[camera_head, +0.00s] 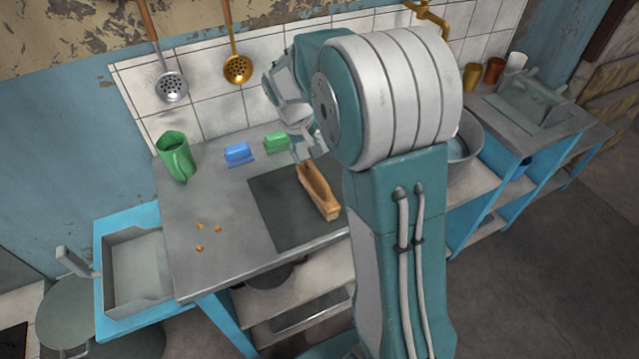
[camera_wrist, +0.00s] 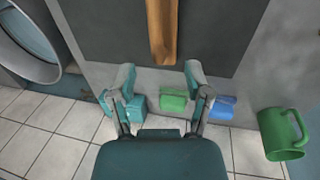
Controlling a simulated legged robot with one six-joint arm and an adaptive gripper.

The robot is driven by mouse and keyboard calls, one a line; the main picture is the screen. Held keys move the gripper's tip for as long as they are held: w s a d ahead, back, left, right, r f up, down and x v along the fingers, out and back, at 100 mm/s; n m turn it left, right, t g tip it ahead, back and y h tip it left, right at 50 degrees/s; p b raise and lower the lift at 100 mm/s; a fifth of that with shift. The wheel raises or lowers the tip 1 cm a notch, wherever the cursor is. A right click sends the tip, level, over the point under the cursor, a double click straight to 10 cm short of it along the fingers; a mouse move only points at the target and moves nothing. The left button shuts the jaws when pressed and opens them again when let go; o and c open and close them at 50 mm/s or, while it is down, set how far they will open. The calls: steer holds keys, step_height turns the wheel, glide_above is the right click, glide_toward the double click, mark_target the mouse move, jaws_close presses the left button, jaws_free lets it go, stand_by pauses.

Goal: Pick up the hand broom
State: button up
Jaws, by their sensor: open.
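The hand broom (camera_head: 319,192), with an orange-brown wooden body and a paler side, lies on a dark square board on the counter. In the wrist view, part of the broom (camera_wrist: 162,30) shows at the top centre, running out of the frame. My gripper (camera_wrist: 160,75) is open and empty, its two fingers spread on either side of the broom's line, with the broom's near end ahead of the gap. In the head view, my gripper (camera_head: 308,140) is above the counter by the broom's far end, partly hidden by my arm.
A green mug (camera_head: 175,157), a blue block (camera_head: 238,154) and a green block (camera_head: 276,142) stand near the tiled wall. Several crumbs (camera_head: 201,248) lie at left. A round basin (camera_head: 462,148) is right of my arm.

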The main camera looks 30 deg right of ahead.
mark_target(314, 171)
steer(key=x, duration=0.2)
steer(key=shift+f, duration=0.3)
steer(key=x, duration=0.2)
steer(key=d+x, duration=0.1)
steer(key=x, duration=0.2)
steer(key=shift+s+f, duration=0.15)
steer(key=shift+a+f, duration=0.15)
steer(key=shift+f, duration=0.15)
steer(key=shift+a, duration=0.15)
steer(key=shift+c, duration=0.4)
steer(key=shift+d, duration=0.2)
jaws_close()
